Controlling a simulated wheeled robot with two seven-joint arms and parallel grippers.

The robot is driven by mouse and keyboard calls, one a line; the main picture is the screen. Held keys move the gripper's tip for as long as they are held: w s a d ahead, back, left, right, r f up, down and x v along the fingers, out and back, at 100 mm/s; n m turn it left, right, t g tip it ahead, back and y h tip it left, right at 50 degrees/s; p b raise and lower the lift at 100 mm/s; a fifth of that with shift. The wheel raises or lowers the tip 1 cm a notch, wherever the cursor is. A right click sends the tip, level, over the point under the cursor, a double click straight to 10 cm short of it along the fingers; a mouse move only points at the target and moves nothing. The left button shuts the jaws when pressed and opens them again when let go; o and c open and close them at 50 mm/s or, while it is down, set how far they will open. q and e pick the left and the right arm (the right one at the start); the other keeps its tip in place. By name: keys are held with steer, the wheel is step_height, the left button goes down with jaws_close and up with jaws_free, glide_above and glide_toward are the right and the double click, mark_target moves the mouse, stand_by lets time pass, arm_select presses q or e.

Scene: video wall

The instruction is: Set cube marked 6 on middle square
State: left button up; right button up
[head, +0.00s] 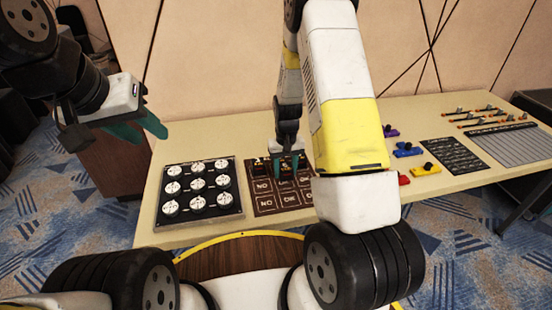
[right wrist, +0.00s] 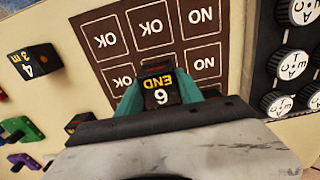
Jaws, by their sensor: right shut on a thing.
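My right gripper (right wrist: 160,97) is shut on a black cube (right wrist: 158,88) marked 6 and END in yellow, held between its teal fingers. In the head view the right gripper (head: 287,166) is over the far part of the brown board (head: 280,208). The board has squares marked OK and NO; in the right wrist view (right wrist: 128,59) the cube covers part of its middle column, between an OK and a NO square. I cannot tell whether the cube touches the board. My left gripper (head: 139,129) has its teal fingers apart, empty, left of the table.
A panel of white round dials (head: 240,228) lies left of the board. A black cube marked 4 (right wrist: 30,64) stands on the table (head: 435,205).

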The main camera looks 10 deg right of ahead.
mark_target(284, 176)
steer(key=shift+w, duration=0.35)
steer(key=shift+w+a+f, duration=0.1)
steer(key=shift+f, duration=1.7)
steer(key=o, duration=1.4)
steer(key=shift+f, duration=0.15)
